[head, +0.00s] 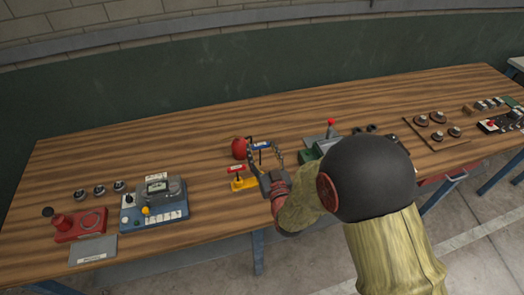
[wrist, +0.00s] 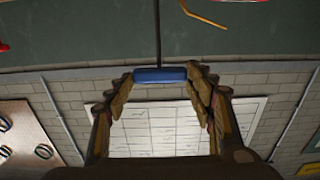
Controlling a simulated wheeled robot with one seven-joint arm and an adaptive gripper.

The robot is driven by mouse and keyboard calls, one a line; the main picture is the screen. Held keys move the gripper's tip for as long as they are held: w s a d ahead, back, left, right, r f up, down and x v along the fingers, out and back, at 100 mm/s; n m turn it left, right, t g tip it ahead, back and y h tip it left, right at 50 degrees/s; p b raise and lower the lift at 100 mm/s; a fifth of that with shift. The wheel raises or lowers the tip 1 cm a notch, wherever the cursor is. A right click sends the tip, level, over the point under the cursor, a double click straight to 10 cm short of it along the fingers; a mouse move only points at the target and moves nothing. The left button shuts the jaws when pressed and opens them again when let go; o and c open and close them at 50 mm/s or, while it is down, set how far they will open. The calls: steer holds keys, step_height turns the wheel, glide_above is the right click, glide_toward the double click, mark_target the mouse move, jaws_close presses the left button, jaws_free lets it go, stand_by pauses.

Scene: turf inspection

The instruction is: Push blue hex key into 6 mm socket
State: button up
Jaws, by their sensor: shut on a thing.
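The blue hex key (head: 262,145) has a blue bar handle with a thin dark shaft. My gripper (head: 265,151) has its two fingers at the ends of that handle, above the table. In the wrist view the blue handle (wrist: 160,75) lies across between the fingertips of my gripper (wrist: 162,80), and its shaft runs away from the handle to the top edge. The shaft's tip is out of the wrist view and too small to make out in the head view. I cannot pick out the 6 mm socket in either view.
A red-handled key (head: 237,169) stands at a yellow base (head: 243,184) left of my gripper. A red round object (head: 239,148) is just behind. A green-grey device (head: 316,146) with a red-topped lever stands to the right. The wooden table (head: 200,150) is clear toward the back left.

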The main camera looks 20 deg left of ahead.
steer(key=shift+f+b, duration=2.1)
steer(key=shift+f, duration=0.35)
steer(key=shift+f+b, duration=2.25)
steer(key=o, duration=1.2)
steer(key=shift+o, duration=0.2)
steer(key=v, duration=1.2)
